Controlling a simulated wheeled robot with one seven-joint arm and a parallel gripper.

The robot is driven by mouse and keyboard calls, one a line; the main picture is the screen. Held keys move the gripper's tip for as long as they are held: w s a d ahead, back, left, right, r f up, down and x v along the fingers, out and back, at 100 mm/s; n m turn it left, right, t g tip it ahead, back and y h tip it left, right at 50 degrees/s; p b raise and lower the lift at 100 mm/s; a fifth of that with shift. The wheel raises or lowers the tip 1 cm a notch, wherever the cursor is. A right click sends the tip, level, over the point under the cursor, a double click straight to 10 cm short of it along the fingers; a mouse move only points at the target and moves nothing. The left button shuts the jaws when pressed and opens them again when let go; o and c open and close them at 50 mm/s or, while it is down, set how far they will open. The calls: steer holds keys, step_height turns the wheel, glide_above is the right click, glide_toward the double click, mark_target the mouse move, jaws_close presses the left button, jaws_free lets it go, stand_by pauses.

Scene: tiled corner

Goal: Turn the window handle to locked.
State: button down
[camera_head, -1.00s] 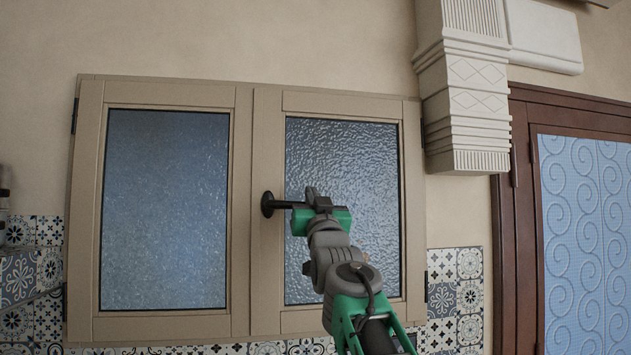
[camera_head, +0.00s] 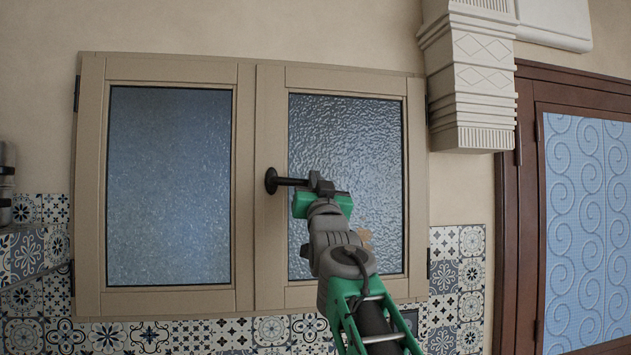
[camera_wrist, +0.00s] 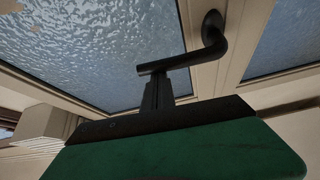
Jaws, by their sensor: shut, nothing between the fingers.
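The black window handle (camera_head: 285,181) is on the left stile of the right window sash. Its round base (camera_head: 271,181) is at the left and its lever points right, about level. In the wrist view the lever (camera_wrist: 180,63) bends from its base and runs left across the frosted glass. My gripper (camera_head: 320,184) is at the lever's free right end, in front of the glass. In the wrist view its dark fingers (camera_wrist: 158,92) are shut, with their tips at the lever's free end; they seem to touch it, and nothing is between them.
The two-sash beige window (camera_head: 245,290) is closed. A white carved bracket (camera_head: 470,90) juts from the wall at upper right, beside a brown-framed door (camera_head: 525,215). Patterned tiles (camera_head: 270,330) run below the window. A metallic cylinder (camera_head: 6,185) stands at the left edge.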

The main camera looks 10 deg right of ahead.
steer(key=shift+a+f+m+g+h+b, duration=0.4)
steer(key=shift+a+f+m+g+h, duration=0.4)
steer(key=shift+a+f+m+h, duration=1.15)
steer(key=shift+a+f+m+g+h+b, duration=0.45)
steer(key=shift+a+f+m+g+h, duration=0.55)
steer(key=shift+m, duration=1.85)
steer(key=shift+a+f+m+g+h+b, duration=0.5)
steer(key=shift+a+f+m+h, duration=0.55)
steer(key=shift+f+m, duration=1.05)
steer(key=shift+a+r+m+y, duration=0.2)
steer(key=shift+r+m+y, duration=0.05)
steer(key=shift+m+y, duration=0.05)
